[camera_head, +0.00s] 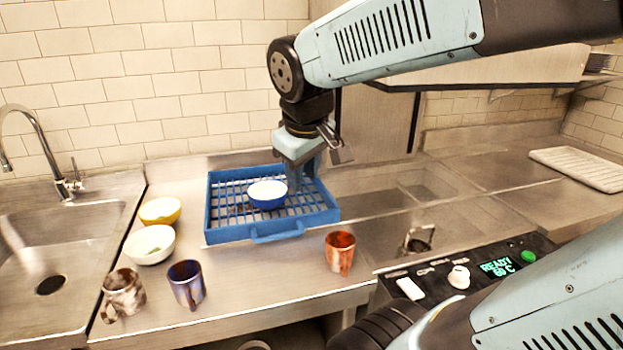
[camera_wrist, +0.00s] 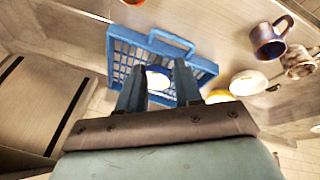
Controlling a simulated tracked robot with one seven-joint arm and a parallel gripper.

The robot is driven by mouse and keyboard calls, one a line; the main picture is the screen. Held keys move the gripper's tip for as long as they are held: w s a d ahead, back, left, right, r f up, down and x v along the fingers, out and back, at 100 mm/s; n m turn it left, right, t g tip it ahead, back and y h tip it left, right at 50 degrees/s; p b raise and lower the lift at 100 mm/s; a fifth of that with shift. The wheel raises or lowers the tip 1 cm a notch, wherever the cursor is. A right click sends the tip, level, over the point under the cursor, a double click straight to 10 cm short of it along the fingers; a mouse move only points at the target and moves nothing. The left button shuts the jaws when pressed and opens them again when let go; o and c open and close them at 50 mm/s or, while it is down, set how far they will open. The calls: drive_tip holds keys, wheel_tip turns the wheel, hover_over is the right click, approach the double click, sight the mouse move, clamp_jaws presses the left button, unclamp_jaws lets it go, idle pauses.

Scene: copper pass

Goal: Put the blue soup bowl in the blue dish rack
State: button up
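The blue soup bowl (camera_head: 267,196), blue outside and white inside, sits upright in the blue dish rack (camera_head: 222,237), on its wire grid near the middle. In the head view my gripper (camera_head: 302,178) is over the rack, just right of the bowl, fingers pointing down. In the wrist view the bowl (camera_wrist: 158,76) shows between and beyond the two spread fingers of my gripper (camera_wrist: 158,84). The fingers are apart and do not appear to clamp the bowl. The rack (camera_wrist: 125,36) also shows there.
Left of the rack stand a yellow bowl (camera_head: 160,211), a white bowl (camera_head: 150,245), a brown mottled mug (camera_head: 122,294) and a dark blue mug (camera_head: 187,284). A red-orange mug (camera_head: 340,252) stands front right. A sink (camera_head: 60,250) lies left; a control panel (camera_head: 470,275) lies right.

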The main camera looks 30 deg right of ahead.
drive_tip(key=shift+s+a+r+m+t+y, duration=0.1)
drive_tip(key=shift+s+m+t+y, duration=0.15)
drive_tip(key=shift+s+m, duration=0.45)
drive_tip(key=shift+s+a+r+m+t+y, duration=0.1)
drive_tip(key=shift+s+r+m+t+y, duration=0.15)
drive_tip(key=shift+s+m, duration=0.4)
drive_tip(key=shift+s+a+m+t+y, duration=0.1)
drive_tip(key=shift+s+m+t+y, duration=0.15)
drive_tip(key=shift+s+m, duration=0.45)
